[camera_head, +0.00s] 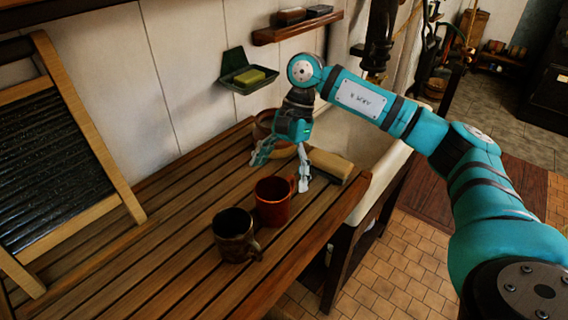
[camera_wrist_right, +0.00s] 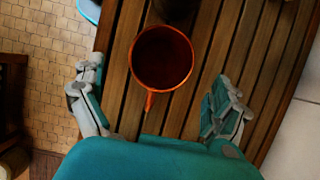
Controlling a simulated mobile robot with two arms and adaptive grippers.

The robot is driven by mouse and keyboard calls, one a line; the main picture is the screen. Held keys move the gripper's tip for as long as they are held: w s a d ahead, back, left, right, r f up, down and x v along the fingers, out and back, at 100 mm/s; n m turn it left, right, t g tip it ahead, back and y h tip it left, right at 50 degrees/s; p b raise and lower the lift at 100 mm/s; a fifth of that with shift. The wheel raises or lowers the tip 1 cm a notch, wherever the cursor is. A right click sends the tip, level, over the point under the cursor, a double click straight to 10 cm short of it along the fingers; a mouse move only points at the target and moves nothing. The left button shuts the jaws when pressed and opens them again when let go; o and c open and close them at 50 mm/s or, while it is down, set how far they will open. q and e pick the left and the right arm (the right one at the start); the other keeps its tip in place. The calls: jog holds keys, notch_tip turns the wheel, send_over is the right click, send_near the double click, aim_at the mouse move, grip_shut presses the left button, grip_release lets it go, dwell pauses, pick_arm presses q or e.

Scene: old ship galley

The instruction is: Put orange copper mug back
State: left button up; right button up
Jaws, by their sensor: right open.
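The orange copper mug (camera_head: 272,208) stands upright on the slatted wooden counter (camera_head: 180,212). It also shows in the right wrist view (camera_wrist_right: 161,58), with its handle pointing toward my gripper. My right gripper (camera_head: 281,172) is open and empty, above the counter just behind the mug in the head view. In the right wrist view its fingers (camera_wrist_right: 156,96) are spread wide to either side of the handle, without visible contact. My left gripper is in neither view.
A dark mug (camera_head: 236,238) stands close in front of the orange one. A brush (camera_head: 331,164) and a brown bowl (camera_head: 264,126) lie behind my right gripper. A washboard (camera_head: 60,165) leans at left. A soap dish (camera_head: 240,80) and shelf (camera_head: 297,28) are on the wall.

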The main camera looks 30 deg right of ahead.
jog(key=shift+b+v, duration=0.45)
jog(key=shift+v, duration=1.65)
